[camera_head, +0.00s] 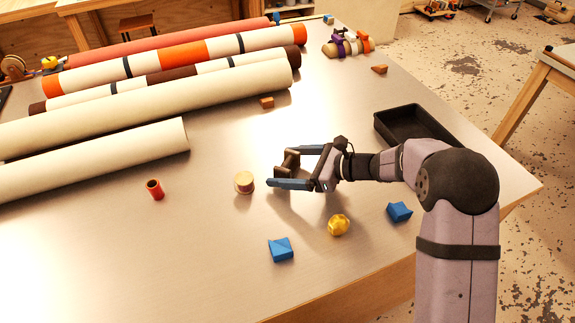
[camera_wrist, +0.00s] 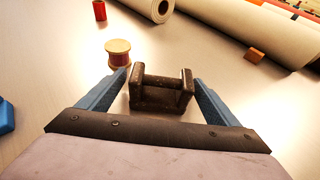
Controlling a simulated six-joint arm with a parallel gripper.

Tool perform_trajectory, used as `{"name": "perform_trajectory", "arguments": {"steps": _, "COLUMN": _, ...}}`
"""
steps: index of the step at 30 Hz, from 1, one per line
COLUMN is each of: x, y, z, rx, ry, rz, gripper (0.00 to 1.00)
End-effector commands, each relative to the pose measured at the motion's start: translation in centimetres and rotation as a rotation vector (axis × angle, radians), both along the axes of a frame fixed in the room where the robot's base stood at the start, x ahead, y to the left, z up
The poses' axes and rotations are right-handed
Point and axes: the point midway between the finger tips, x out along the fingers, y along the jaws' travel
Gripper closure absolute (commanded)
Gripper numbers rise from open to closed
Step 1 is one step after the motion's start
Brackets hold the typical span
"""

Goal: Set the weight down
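The weight (camera_head: 289,160) is a dark brown, worn metal piece with two upright ends joined by a bar. It sits between the two blue fingers of my gripper (camera_head: 284,168), spanning the gap near the tips. In the wrist view the weight (camera_wrist: 162,92) is upright in front of the palm, between the fingertips of my gripper (camera_wrist: 160,78). The fingers look closed on its two ends. The gripper is low over the metal table (camera_head: 215,230); I cannot tell whether the weight's underside touches the top.
A wooden spool with red thread (camera_head: 244,183) stands just left of the fingertips. A red tube (camera_head: 154,189), blue blocks (camera_head: 281,249) and a yellow nut-like piece (camera_head: 338,225) are nearby. Long rolls (camera_head: 150,105) lie behind. A black tray (camera_head: 415,125) is at right.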

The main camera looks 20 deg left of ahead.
Motion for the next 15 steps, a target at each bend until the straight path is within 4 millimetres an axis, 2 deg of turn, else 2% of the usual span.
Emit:
{"name": "perform_trajectory", "arguments": {"steps": 9, "x": 0.0, "y": 0.0, "z": 0.4, "rx": 0.000, "ry": 0.000, "rz": 0.000, "gripper": 0.15}}
{"name": "perform_trajectory", "arguments": {"steps": 15, "x": 0.1, "y": -1.9, "z": 0.9, "rx": 0.001, "ry": -0.001, "rz": -0.003, "gripper": 0.15}}
